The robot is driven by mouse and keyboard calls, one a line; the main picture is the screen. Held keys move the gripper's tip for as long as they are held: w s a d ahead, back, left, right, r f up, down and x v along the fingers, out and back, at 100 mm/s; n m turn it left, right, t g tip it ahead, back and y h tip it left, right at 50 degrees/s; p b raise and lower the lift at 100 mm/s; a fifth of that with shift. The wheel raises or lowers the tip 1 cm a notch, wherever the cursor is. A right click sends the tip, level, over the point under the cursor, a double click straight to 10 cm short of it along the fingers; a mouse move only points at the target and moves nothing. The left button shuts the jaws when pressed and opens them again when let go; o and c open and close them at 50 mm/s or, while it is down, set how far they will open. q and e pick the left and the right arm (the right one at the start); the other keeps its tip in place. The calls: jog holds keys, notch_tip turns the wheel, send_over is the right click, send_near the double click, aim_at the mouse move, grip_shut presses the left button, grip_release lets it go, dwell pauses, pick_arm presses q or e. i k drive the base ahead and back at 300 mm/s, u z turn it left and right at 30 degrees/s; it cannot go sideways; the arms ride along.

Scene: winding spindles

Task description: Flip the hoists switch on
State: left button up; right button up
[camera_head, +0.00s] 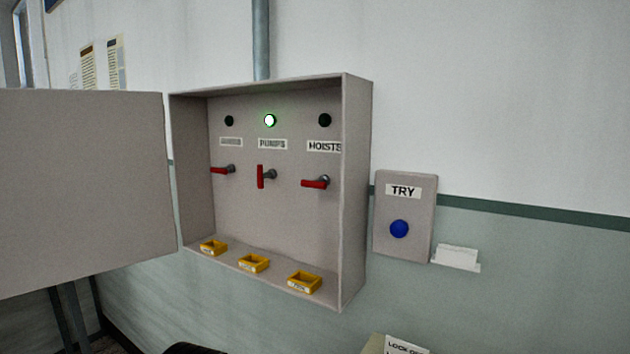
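The hoists switch (315,183) is a red handle on a grey pivot, at the right inside an open grey wall box (356,190). Its handle lies horizontal, pointing left. The HOISTS label (324,147) is above it, and the lamp (324,120) over that is dark. The pumps switch (261,176) in the middle has its red handle vertical, and its lamp (270,120) glows green. The left switch (222,170) is horizontal under a dark lamp (229,121); its label is hard to read. Neither of my grippers is in view.
The box door (80,190) stands open to the left. Several small yellow trays (304,282) sit on the box floor. A TRY panel (404,250) with a blue button (399,229) is right of the box, beside a white card holder (457,257). The space before the switches is clear.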

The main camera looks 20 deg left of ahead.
aim_at(314, 185)
jog(key=k, duration=0.5)
jog(key=u, duration=1.75)
jog(key=i, duration=0.75)
jog(key=z, duration=1.15)
